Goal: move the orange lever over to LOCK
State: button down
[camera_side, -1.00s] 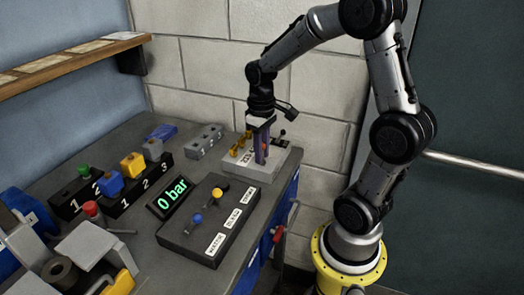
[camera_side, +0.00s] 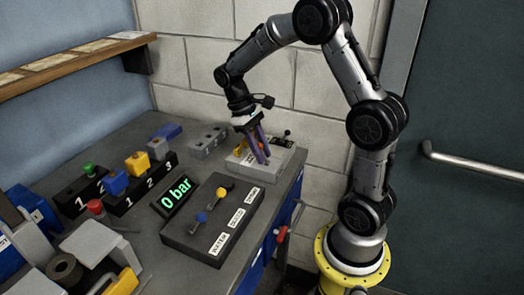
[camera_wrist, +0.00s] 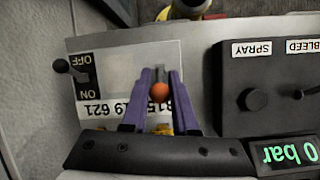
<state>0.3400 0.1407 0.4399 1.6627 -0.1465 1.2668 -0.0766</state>
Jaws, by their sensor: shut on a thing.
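The orange lever shows in the wrist view as a round orange knob (camera_wrist: 158,92) between the purple fingers of my gripper (camera_wrist: 160,76). The fingers are shut on it. In the side view my gripper (camera_side: 265,158) leans, its fingers slanting down to the right over the light grey box (camera_side: 280,166) at the back right of the bench. A white label with digits lies under the fingers in the wrist view. I cannot make out a LOCK mark in either view.
A black ON/OFF toggle (camera_wrist: 65,68) stands on the same box. Beside the box is a dark panel (camera_side: 215,245) with blue and yellow knobs. A display (camera_side: 175,193) reads 0 bar. Several coloured blocks stand at the left. A wall is close behind.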

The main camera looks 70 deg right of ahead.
jog(key=shift+w, duration=0.1)
jog(key=c, duration=0.7)
grip_release()
jog(key=v, duration=1.3)
jog(key=shift+w+r, duration=0.15)
jog(key=shift+r, duration=0.2)
